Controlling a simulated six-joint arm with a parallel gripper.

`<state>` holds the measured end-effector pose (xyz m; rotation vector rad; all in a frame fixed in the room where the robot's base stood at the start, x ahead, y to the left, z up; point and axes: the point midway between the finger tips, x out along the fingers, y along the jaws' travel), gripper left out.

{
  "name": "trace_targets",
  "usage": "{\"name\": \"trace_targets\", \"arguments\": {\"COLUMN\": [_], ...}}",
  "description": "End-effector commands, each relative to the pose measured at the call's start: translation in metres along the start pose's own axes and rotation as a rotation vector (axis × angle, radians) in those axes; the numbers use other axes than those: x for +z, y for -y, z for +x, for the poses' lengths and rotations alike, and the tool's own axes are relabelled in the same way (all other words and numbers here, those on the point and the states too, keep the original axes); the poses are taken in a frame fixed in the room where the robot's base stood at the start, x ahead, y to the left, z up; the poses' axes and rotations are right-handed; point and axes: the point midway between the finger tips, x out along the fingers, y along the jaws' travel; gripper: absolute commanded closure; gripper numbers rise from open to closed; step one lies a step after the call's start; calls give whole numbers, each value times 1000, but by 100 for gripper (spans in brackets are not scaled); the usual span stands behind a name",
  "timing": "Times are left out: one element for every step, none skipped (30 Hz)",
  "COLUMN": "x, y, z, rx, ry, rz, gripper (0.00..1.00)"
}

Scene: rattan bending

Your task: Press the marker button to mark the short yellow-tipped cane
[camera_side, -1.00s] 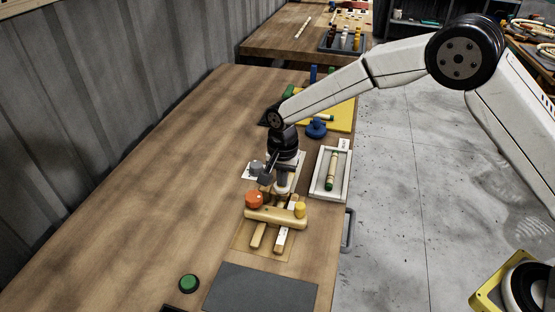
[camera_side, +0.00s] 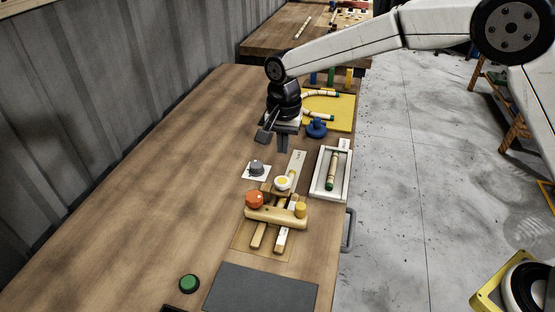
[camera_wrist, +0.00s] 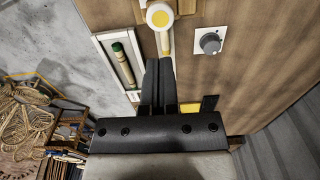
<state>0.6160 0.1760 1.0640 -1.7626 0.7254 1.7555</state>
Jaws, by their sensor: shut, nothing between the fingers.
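A white round cap with a yellow centre (camera_side: 283,184), which looks like the marker button, stands at the back of the wooden jig (camera_side: 265,216). The cap also shows at the top of the wrist view (camera_wrist: 160,17). A short pale-yellow piece (camera_wrist: 167,42) sticks out beside it, partly hidden by the cap; I cannot tell for sure that it is the yellow-tipped cane. My gripper (camera_side: 283,150) is shut and empty, pointing down behind the jig and apart from the cap. In the wrist view its fingers (camera_wrist: 158,62) lie together.
A white tray (camera_side: 317,187) right of the jig holds a green-tipped cane (camera_side: 332,170). A grey knob (camera_side: 257,168), an orange knob (camera_side: 254,199) and a blue knob (camera_side: 316,129) stand nearby. A yellow mat (camera_side: 343,112) holds canes.

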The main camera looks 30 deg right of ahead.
Motion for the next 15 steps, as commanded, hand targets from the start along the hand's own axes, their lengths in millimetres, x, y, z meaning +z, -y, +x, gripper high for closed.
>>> {"name": "trace_targets", "arguments": {"x": [0,0,0,0,0,0,0,0,0,0,0,0,0,0,0], "y": [0,0,0,0,1,0,0,0,0,0,0,0,0,0,0], "z": [-9,-13,-18,-21,-24,-28,-30,-32,-34,-35,-36,-37,-38,-38,-38], "rx": [-3,-3,-2,-2,-3,-2,-1,-1,-1,-1,-1,-1,-1,0,0], "ry": [-1,-2,-1,-1,-1,-1,-1,-1,-1,-1,0,0,0,0,0], "rz": [0,0,0,0,0,0,0,0,0,0,0,0,0,0,0], "gripper": [100,100,100,100,100,100,100,100,100,100,100,100,100,100,100]}}
